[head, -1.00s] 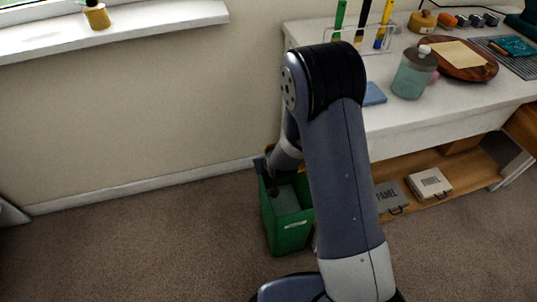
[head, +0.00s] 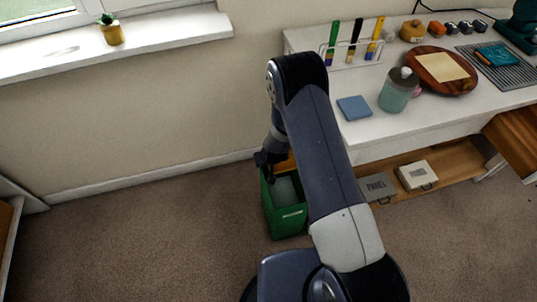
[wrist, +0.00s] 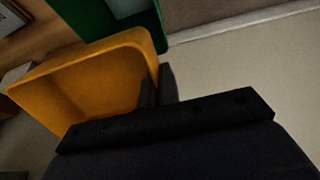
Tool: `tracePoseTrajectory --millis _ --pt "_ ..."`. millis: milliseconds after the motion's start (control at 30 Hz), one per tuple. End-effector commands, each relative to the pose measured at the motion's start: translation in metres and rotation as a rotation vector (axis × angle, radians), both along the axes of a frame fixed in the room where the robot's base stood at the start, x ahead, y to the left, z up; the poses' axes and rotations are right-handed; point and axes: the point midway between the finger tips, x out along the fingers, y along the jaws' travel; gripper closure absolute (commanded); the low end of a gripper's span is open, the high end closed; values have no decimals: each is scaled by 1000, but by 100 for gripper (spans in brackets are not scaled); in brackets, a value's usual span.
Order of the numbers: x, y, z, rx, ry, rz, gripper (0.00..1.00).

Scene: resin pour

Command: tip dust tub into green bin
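The dust tub is orange-yellow; a small part of it (head: 287,163) shows behind my arm in the head view, over the back of the green bin. In the wrist view the tub (wrist: 95,80) fills the left, with its open inside facing the camera and no dust visible there. My gripper (wrist: 160,88) has its dark fingers at the tub's right wall and holds it; in the head view my gripper (head: 268,162) is at the bin's back left. The green bin (head: 287,222) stands on the carpet, with a pale grey surface inside; it also shows in the wrist view (wrist: 95,22).
A white table (head: 400,125) stands at right with a blue-grey pad (head: 354,108), a jar (head: 398,92) and brushes. Panel boxes (head: 378,188) lie on its lower wooden shelf. A windowsill (head: 165,35) holds a small potted plant (head: 111,32). Carpet left of the bin is clear.

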Motion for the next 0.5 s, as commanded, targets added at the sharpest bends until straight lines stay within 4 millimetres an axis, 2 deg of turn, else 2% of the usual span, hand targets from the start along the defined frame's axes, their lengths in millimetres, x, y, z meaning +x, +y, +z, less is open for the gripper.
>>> tracePoseTrajectory --millis 33,500 --pt "0 0 7 -2 8 0 100" --pt "-4 -1 6 -16 65 1 100"
